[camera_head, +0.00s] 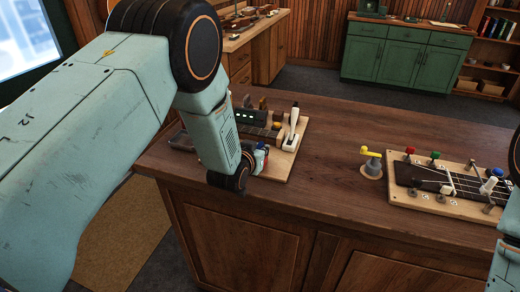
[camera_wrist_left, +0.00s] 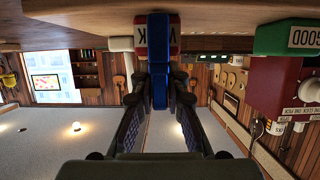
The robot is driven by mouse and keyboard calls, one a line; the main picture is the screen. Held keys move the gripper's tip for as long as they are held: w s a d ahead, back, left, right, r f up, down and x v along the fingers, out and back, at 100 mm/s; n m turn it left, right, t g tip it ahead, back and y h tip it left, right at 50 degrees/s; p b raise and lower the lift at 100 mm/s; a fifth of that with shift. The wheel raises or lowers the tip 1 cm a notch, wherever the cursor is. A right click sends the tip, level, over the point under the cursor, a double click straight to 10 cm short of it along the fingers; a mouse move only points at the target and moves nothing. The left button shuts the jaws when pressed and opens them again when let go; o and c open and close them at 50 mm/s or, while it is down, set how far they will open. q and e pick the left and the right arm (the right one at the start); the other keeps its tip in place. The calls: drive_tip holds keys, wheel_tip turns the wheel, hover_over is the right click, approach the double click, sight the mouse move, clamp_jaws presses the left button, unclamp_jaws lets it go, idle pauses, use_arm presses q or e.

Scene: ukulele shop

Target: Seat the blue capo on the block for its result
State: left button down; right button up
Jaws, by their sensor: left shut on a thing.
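My left gripper (camera_wrist_left: 160,85) is shut on the blue capo (camera_wrist_left: 159,62) in the left wrist view, with a finger on each side of it. Red and white lettered faces flank the blue part. In the head view a small patch of the blue capo (camera_head: 262,161) shows beside my left wrist, which hides most of the gripper. The dark block (camera_head: 258,133) lies on a wooden board (camera_head: 292,158) just beyond it. I cannot tell whether the capo touches the block.
A white-handled lever (camera_head: 292,122) stands on the same board. A yellow-topped grey post (camera_head: 372,165) and a fretted board with coloured knobs (camera_head: 440,183) stand to the right. The brown tabletop (camera_head: 330,150) between them is clear.

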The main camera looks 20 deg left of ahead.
use_arm(q)
drive_tip(key=shift+f, duration=0.1)
drive_tip(key=c, duration=1.6)
unclamp_jaws()
drive_tip(key=shift+c, duration=0.2)
drive_tip(key=shift+s+r+p, duration=0.3)
drive_tip(key=shift+s+p, duration=0.15)
drive_tip(key=shift+s, duration=0.05)
drive_tip(key=shift+p+v, duration=1.35)
drive_tip(key=shift+v, duration=0.65)
drive_tip(key=p+v, duration=0.3)
drive_tip(key=v, duration=0.3)
drive_tip(key=shift+f, duration=0.1)
